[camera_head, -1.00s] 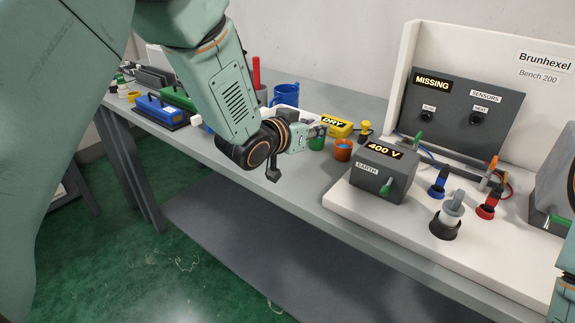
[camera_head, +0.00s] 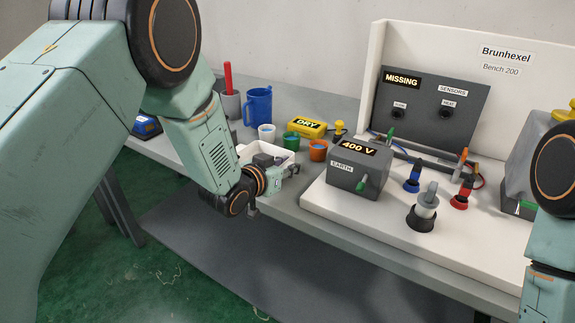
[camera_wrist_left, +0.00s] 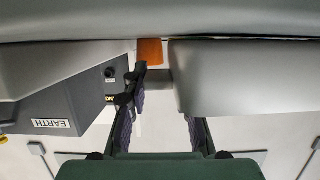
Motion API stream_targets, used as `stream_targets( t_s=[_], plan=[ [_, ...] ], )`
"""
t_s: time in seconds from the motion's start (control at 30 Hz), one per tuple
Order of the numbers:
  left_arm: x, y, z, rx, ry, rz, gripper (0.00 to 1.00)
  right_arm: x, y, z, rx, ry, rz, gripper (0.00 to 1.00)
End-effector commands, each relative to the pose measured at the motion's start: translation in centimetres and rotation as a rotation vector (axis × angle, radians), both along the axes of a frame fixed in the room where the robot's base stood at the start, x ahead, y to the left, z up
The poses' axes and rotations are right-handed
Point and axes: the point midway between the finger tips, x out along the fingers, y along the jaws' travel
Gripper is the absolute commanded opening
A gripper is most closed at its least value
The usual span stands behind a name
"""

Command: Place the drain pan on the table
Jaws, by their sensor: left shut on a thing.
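The drain pan (camera_head: 284,157) looks like a white, shallow, open tray. It is at the front part of the table (camera_head: 320,103), partly hidden behind my left wrist and gripper. My left gripper (camera_head: 292,170) is at the pan's near right side and is shut on it. Whether the pan touches the table top is not clear. In the left wrist view the two dark fingers (camera_wrist_left: 166,112) show, with large pale grey surfaces close above them; the exact grip is hard to make out. My right gripper is out of view.
Green (camera_head: 291,141), orange (camera_head: 318,150) and white (camera_head: 266,132) cups stand just behind the pan. A blue mug (camera_head: 258,105) and the yellow DRY box (camera_head: 307,127) are further back. The grey 400 V box (camera_head: 358,168) on a white bench board is close on the right.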

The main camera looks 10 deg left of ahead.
Motion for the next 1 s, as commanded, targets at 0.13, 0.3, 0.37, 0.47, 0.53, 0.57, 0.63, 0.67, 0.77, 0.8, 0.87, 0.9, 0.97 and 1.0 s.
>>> stream_targets(
  t_s=[0.13,0.3,0.37,0.47,0.53,0.57,0.63,0.67,0.77,0.8,0.87,0.9,0.97,1.0],
  plan=[
    [0.0,0.0,0.0,0.000,-0.001,0.000,0.00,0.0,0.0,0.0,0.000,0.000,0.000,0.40],
    [0.0,0.0,-0.2,0.000,0.001,0.000,0.33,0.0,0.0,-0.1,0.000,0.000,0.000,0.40],
    [0.0,0.0,-0.2,0.000,0.001,0.000,0.38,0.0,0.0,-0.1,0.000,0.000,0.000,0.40],
    [0.0,0.0,-0.2,0.000,0.001,0.000,0.47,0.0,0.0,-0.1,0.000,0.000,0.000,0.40],
    [0.0,0.0,-0.2,0.000,0.001,0.000,0.49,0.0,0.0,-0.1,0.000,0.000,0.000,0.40],
    [0.0,0.0,-0.2,0.000,0.001,0.000,0.49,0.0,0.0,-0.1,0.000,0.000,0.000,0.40],
    [0.0,0.0,-0.2,0.000,0.001,0.000,0.49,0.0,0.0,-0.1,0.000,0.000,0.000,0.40],
    [0.0,0.0,-0.2,0.000,0.001,0.000,0.49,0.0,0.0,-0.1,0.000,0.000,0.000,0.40],
    [0.0,0.0,-0.2,0.000,0.001,0.000,0.49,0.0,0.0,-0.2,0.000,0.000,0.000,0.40],
    [0.0,0.0,-0.3,0.000,0.001,0.000,0.49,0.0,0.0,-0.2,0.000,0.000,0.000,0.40],
    [0.0,0.0,-0.4,0.000,0.001,0.000,0.49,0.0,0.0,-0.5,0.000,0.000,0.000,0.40],
    [0.0,0.0,-0.6,0.000,0.001,0.000,0.49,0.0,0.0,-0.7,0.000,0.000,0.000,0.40],
    [-0.7,0.3,-0.2,0.000,0.003,0.001,0.49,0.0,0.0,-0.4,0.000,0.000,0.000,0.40],
    [-1.3,0.5,0.1,0.000,0.003,0.001,0.49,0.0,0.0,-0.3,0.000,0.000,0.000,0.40]
  ],
)
